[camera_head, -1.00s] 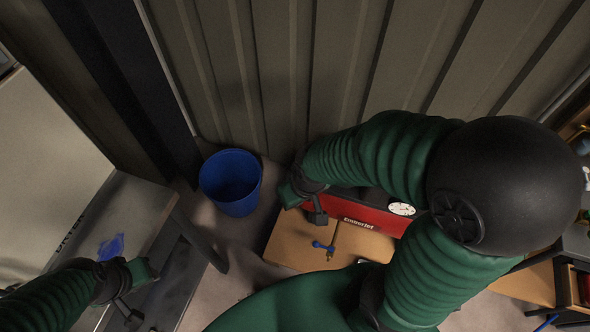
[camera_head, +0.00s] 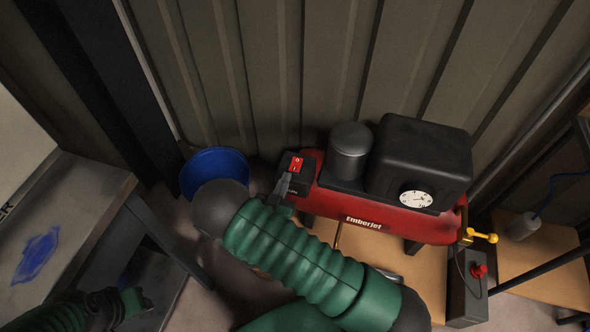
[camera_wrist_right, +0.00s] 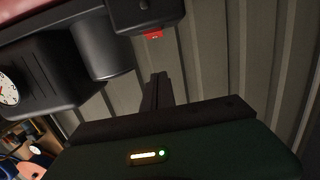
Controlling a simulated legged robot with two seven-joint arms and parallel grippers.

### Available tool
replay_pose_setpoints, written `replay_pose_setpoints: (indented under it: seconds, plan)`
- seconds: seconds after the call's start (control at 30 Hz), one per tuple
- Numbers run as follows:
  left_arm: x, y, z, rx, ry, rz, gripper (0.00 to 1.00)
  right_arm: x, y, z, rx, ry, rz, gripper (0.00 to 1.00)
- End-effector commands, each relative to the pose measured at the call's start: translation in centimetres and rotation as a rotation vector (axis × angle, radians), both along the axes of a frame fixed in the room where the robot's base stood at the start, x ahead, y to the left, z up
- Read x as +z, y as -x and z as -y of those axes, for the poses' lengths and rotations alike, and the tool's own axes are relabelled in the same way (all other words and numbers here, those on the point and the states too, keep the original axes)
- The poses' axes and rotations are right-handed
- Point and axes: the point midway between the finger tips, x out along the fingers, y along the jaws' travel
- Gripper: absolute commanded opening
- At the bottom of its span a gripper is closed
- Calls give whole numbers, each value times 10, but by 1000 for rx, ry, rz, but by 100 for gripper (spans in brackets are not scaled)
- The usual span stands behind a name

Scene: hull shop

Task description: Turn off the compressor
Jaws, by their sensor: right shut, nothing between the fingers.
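The compressor (camera_head: 385,218) is a red tank marked "Emberjet" with a black motor housing, a dark cylinder and a white gauge (camera_head: 416,199). A red rocker switch (camera_head: 296,164) sits on a black box at its left end. I cannot tell which way it is tipped. My right gripper (camera_head: 281,186) is shut and empty, just in front of the switch box. In the right wrist view its fingers (camera_wrist_right: 157,88) point toward the box, with the red switch (camera_wrist_right: 153,34) apart from them. My left gripper (camera_head: 137,300) is at lower left, away from the compressor; its jaws are unclear.
A blue bucket (camera_head: 214,165) stands left of the compressor by the ribbed metal wall (camera_head: 250,60). A grey bench (camera_head: 75,215) with a blue smear is at left. A yellow-handled valve (camera_head: 482,237) and a grey box with a red button (camera_head: 479,271) are at right.

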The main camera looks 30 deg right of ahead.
Motion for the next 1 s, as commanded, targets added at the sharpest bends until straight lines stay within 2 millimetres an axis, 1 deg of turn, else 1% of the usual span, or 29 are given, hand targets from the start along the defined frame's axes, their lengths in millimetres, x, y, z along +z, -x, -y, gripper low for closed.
replay_pose_setpoints:
  seconds: [0.17,0.27,0.37,0.73,0.8,0.83,0.9,1.0]
  plan:
    - [1,0,0,0,0,0,36,1,-1,0,1,-2,-2,0]
    - [-1,0,0,0,0,0,36,-1,-5,5,0,-2,-2,0]
    - [-5,0,0,0,0,0,36,-3,-14,17,-1,-2,-2,0]
    - [-22,0,0,0,0,0,36,-13,-65,78,-1,-2,-3,0]
    - [-29,0,0,0,0,0,36,-29,-66,78,2,-2,-7,0]
    - [-30,0,0,0,0,0,36,-34,-67,78,2,-2,-7,0]
    - [-33,0,0,0,0,0,36,-42,-68,79,2,-3,-5,0]
    - [-35,0,0,0,0,0,36,-49,-68,80,1,-3,-5,0]
